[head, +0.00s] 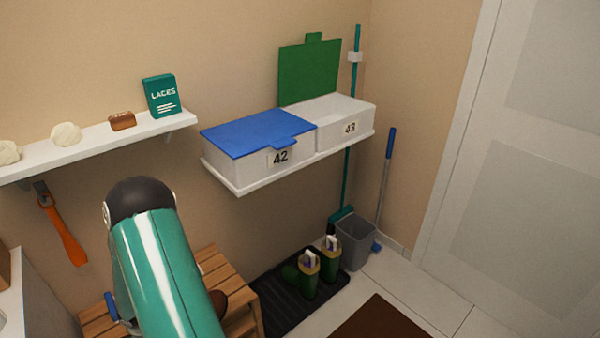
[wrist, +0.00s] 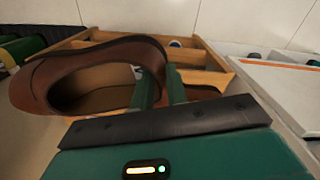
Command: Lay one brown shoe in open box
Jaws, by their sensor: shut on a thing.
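A brown shoe (wrist: 90,55) fills the upper left of the wrist view, its opening facing the camera. My gripper (wrist: 160,82) is shut on the shoe's rim, with one green finger on each side of the wall. More brown (wrist: 200,88) shows behind the fingers, perhaps a second shoe. In the head view my arm hides the gripper, and only a bit of brown shoe (head: 218,300) shows beside it. The open box (head: 345,108), marked 43, stands on the wall shelf with its green lid (head: 309,72) raised. Its visible inside looks empty.
Box 42 (head: 243,159) has its blue lid (head: 258,132) shut, left of box 43. A slatted wooden rack (head: 238,285) stands low beside my arm. A small shelf (head: 95,140) holds a teal laces box (head: 161,96). Green boots (head: 309,282) stand on a black tray (head: 272,312).

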